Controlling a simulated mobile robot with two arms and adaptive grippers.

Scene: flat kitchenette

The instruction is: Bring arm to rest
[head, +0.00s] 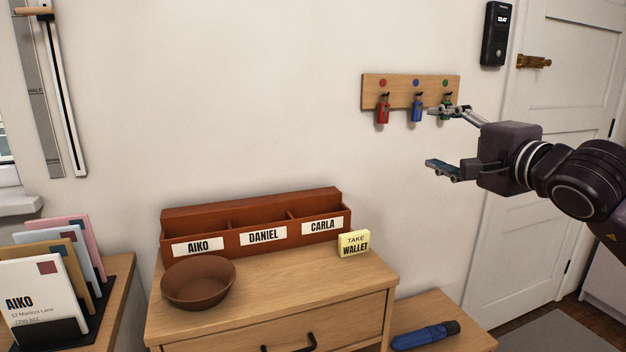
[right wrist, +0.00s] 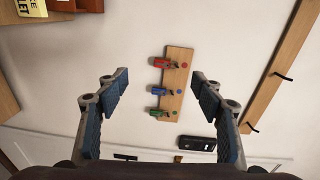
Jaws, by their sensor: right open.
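My right gripper (head: 430,138) reaches in from the right in the head view, open and empty, in front of the wall below and beside the wooden key rack (head: 390,92). In the right wrist view its open fingers (right wrist: 160,75) frame the rack (right wrist: 178,70), with wall visible between them. A red key fob (head: 382,110), a blue one (head: 416,108) and a green one hang on the rack; in the head view the upper finger partly covers the green one, which shows in the wrist view (right wrist: 160,112). My left gripper is not in view.
A cabinet (head: 190,325) holds a brown bowl (head: 198,284), a labelled organizer (head: 300,208) and a yellow note (head: 353,243). A letter holder (head: 65,340) stands left. A blue flashlight (head: 424,335) lies low on a bench. An intercom (head: 496,33) and door (head: 560,90) are right.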

